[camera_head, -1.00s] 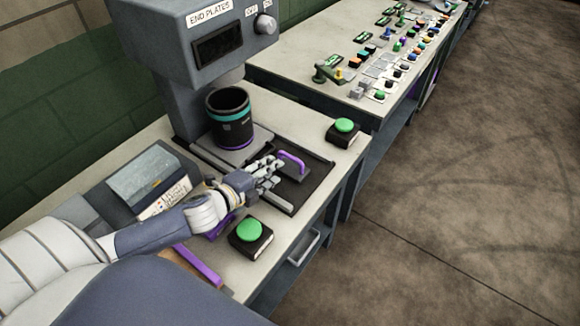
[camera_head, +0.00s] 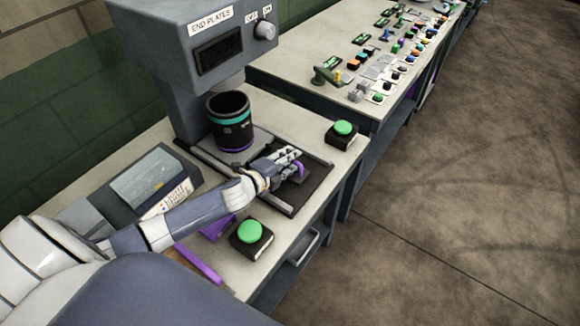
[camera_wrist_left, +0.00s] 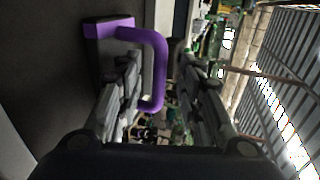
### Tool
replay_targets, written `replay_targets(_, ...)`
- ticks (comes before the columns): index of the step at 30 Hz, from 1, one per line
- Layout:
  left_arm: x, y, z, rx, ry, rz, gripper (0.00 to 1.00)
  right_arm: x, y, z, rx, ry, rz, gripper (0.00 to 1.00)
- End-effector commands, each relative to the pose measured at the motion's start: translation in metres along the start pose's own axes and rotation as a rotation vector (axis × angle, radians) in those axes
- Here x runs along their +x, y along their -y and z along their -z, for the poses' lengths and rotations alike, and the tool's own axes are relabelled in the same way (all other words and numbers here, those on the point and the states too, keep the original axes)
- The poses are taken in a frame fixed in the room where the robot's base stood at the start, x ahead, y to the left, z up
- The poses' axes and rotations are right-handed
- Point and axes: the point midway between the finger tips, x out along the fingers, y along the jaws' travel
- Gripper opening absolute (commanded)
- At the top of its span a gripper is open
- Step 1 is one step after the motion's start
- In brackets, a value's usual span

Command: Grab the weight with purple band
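My left gripper (camera_head: 290,160) is over the dark slide plate in front of the press, at a purple handle (camera_head: 301,168), which its fingers partly cover. In the left wrist view my left gripper (camera_wrist_left: 162,100) has its fingers apart, and the bar of the purple handle (camera_wrist_left: 160,70) lies between them; no firm grip shows. A dark cylinder (camera_head: 231,130) with a teal band and a thin purple edge at its bottom stands upright under the press, behind the gripper and apart from it. My right gripper is not in view.
The press (camera_head: 215,50) labelled "END PLATES" rises behind. Green buttons (camera_head: 250,231) and (camera_head: 343,128) sit on the bench on either side of the plate. A tilted display box (camera_head: 150,180) is at the left. A second table (camera_head: 300,75) holds many small parts.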

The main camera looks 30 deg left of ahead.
Motion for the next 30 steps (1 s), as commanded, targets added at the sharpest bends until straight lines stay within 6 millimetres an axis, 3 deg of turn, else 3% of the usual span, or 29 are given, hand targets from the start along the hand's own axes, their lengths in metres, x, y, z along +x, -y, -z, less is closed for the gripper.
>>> replay_targets(4,0.0112,0.0001,0.0006,-0.001,-0.001,0.0,0.34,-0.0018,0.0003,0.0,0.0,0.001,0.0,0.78)
replay_targets(12,0.0131,-0.0009,0.0006,0.0,-0.001,-0.001,0.34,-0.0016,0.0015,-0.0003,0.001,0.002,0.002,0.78)
replay_targets(13,0.013,-0.0009,0.0006,0.0,-0.001,-0.001,0.32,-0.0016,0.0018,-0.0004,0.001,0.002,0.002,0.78)
replay_targets(17,0.0129,-0.0008,0.0005,0.0,-0.001,-0.001,0.02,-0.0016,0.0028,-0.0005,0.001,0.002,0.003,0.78)
replay_targets(18,0.0129,-0.0009,0.0006,0.0,-0.001,-0.001,0.0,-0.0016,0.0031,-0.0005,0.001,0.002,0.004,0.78)
replay_targets(30,0.013,0.0031,0.0004,0.001,-0.002,0.006,0.0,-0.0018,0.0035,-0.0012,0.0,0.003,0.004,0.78)
